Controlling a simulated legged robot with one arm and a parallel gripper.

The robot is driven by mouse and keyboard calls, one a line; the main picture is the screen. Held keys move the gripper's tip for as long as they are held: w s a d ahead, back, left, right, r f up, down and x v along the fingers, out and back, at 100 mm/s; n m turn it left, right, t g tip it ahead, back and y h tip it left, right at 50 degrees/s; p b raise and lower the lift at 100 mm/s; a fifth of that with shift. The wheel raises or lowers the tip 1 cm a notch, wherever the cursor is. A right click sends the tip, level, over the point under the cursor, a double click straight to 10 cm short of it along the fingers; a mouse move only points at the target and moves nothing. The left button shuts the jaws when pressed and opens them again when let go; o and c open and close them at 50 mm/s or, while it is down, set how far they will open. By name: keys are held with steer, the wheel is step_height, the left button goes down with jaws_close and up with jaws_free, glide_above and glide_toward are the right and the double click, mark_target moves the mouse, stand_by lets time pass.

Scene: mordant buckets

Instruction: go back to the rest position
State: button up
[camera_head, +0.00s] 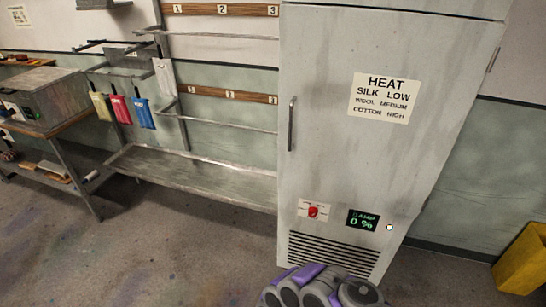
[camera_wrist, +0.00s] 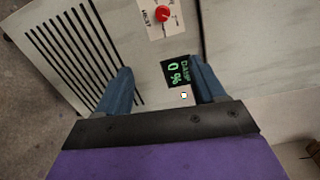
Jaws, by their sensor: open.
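My gripper (camera_wrist: 160,90) is open and empty in the wrist view, its two blue fingers apart. It faces the lower front of a grey cabinet (camera_head: 330,150). Between and beyond the fingers are a green-lit display (camera_wrist: 176,70) reading "DAMP 0 %" and a small white button (camera_wrist: 184,96). A red knob (camera_wrist: 162,14) sits on a white plate above them. In the head view my folded arm shows at the bottom centre, in front of the cabinet's vent; the fingers are hidden there. The cabinet door looks closed, with a handle (camera_head: 291,124) at its left.
A metal rack (camera_head: 190,180) stands left of the cabinet. Yellow, red and blue tags (camera_head: 121,109) hang beside it. A workbench (camera_head: 62,125) with a grey box (camera_head: 50,98) is at far left. A yellow container (camera_head: 522,262) stands at lower right. The floor at lower left is clear.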

steer(key=w+d+r+n+g, duration=0.45)
steer(key=w+d+r, duration=0.35)
steer(key=w+d, duration=0.3)
steer(key=s+d+r+n+g, duration=0.25)
steer(key=r+n+g, duration=0.25)
steer(key=r, duration=1)
steer(key=s+a+r+n+g+y, duration=0.2)
steer(key=s+r+n, duration=0.1)
steer(key=s+r, duration=0.5)
steer(key=s+a+r+n+g+y, duration=0.1)
steer(key=s+a+r+n+g, duration=0.15)
steer(key=s+r, duration=0.5)
steer(key=s+a+r+n+g, duration=0.1)
steer(key=s+r+n, duration=0.1)
steer(key=s, duration=0.7)
steer(key=s+a+r+n+g+y, duration=0.1)
steer(key=s+a+r+n+g, duration=0.1)
steer(key=s, duration=0.8)
steer(key=s+a+r+n+g, duration=0.1)
steer(key=s+a+r+n, duration=0.1)
steer(key=s, duration=0.8)
steer(key=shift+r+n+g+y, duration=0.35)
steer(key=shift+n+g+y, duration=0.05)
steer(key=shift+n, duration=0.4)
